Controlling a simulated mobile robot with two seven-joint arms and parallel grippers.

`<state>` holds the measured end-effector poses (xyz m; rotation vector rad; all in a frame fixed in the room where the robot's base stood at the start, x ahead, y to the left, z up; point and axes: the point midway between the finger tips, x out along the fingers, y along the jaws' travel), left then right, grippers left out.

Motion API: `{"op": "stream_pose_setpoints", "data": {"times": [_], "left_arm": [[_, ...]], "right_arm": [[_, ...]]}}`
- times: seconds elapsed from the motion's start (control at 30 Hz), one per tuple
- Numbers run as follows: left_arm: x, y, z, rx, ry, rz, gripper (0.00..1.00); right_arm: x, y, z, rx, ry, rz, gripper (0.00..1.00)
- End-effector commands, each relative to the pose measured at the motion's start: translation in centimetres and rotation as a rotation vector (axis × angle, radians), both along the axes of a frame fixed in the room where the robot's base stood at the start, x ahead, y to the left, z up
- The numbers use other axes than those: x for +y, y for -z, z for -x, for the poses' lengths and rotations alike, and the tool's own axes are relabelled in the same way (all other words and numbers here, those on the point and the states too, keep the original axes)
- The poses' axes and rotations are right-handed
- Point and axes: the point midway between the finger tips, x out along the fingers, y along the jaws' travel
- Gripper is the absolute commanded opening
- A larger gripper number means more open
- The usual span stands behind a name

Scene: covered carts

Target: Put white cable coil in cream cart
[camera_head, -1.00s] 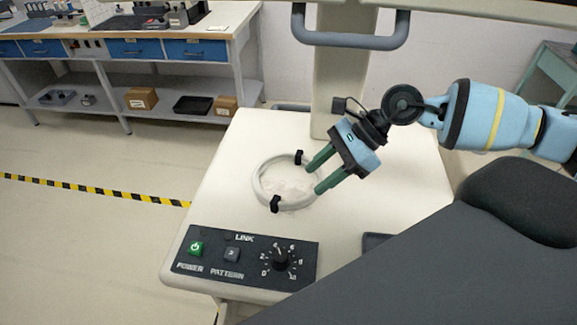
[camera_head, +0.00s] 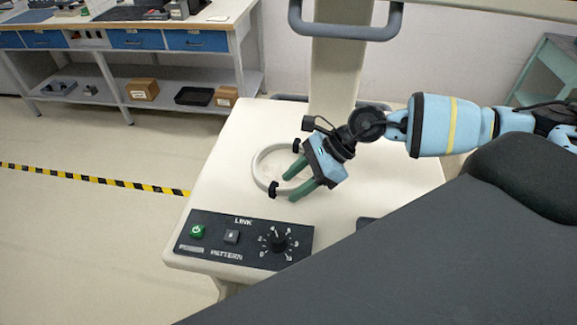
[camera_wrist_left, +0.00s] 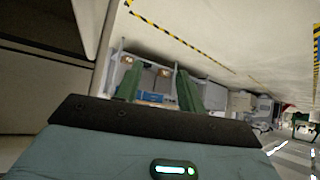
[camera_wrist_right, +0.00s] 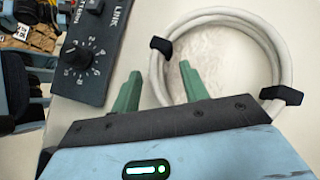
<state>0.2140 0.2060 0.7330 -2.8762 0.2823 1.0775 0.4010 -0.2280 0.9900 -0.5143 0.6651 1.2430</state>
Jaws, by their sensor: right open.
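The white cable coil (camera_head: 257,170), a ring with two black ties, lies flat on the cream top (camera_head: 231,140) of a unit with a control panel. I cannot tell whether this unit is the cream cart. My right gripper (camera_head: 288,188) is open at the coil's right side, fingers pointing down-left. In the right wrist view its fingers (camera_wrist_right: 158,87) stand apart on either side of the coil's near rim (camera_wrist_right: 156,72); I cannot tell whether they touch it. My left gripper (camera_wrist_left: 158,84) shows open and empty in its wrist view, away from the coil.
The black control panel (camera_head: 243,240) with buttons and a dial is at the front of the cream top. A large dark grey surface (camera_head: 420,260) fills the lower right. A grey handle (camera_head: 345,30) crosses the cream column behind. A workbench (camera_head: 110,45) stands back left.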

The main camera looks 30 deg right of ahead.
Motion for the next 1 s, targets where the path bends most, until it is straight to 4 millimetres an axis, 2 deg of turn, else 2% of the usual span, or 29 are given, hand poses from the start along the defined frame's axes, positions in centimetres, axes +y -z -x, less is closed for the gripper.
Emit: {"op": "stream_pose_setpoints", "data": {"times": [0.33, 0.7, 1.0], "left_arm": [[0.15, -0.01, -0.05, -0.002, 0.002, -0.003, 0.39], [0.18, 0.0, -0.05, -0.002, 0.001, -0.004, 0.39], [0.19, 0.02, -0.02, -0.001, 0.001, -0.004, 0.39]], "right_arm": [[0.61, 0.77, -0.12, 0.001, -0.001, 0.002, 0.44], [0.6, 0.73, -0.11, 0.002, -0.001, 0.001, 0.0], [0.63, 0.55, -0.16, -0.001, -0.001, 0.0, 0.0]]}}
